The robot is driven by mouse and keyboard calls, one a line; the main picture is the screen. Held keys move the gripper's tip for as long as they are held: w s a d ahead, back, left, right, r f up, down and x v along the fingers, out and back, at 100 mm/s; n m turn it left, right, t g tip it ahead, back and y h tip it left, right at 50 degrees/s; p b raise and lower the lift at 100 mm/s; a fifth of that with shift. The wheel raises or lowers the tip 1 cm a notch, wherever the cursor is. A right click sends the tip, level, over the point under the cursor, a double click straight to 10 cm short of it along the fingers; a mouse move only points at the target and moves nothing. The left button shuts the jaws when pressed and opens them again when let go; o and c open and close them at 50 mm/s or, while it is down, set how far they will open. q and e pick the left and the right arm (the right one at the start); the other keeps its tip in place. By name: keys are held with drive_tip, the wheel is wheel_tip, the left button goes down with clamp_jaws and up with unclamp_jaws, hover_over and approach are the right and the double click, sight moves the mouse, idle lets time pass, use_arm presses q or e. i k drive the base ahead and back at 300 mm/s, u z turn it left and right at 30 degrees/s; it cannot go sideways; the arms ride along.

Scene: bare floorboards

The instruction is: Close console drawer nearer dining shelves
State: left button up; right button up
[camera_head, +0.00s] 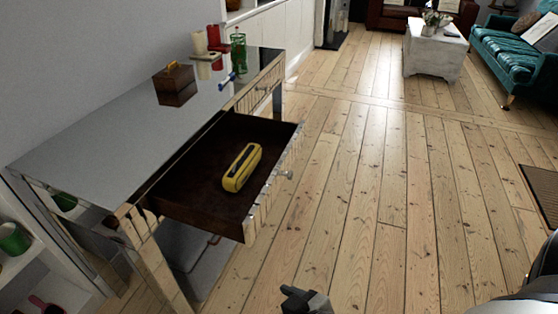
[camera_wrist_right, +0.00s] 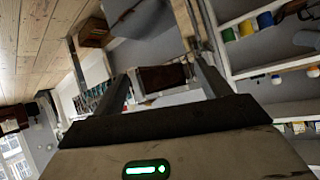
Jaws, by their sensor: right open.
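The mirrored console (camera_head: 120,125) stands along the wall in the head view. Its drawer nearer the white shelves (camera_head: 192,208) is pulled well out, showing a dark interior. A yellow object (camera_head: 242,167) lies in it. A small round knob (camera_head: 284,174) is on the drawer front. The console's farther drawer (camera_head: 258,88) looks shut. A dark gripper tip, apparently my right gripper (camera_head: 300,300), shows at the bottom edge, apart from the drawer and pointing left. In the right wrist view, my right gripper (camera_wrist_right: 158,85) has its fingers apart and holds nothing. My left gripper is out of view.
White shelves (camera_head: 28,262) with a green pot (camera_head: 14,238) stand at the lower left. A brown box (camera_head: 174,78), green bottle (camera_head: 238,52) and red items stand on the console. Bare floor (camera_head: 370,190) lies clear right of the drawer. A teal sofa (camera_head: 508,52) is far off.

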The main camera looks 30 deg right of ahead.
sight(191, 193)
drive_tip(key=u, duration=2.65)
drive_tip(key=k, duration=1.3)
drive_tip(key=z, duration=2.05)
drive_tip(key=i, duration=0.5)
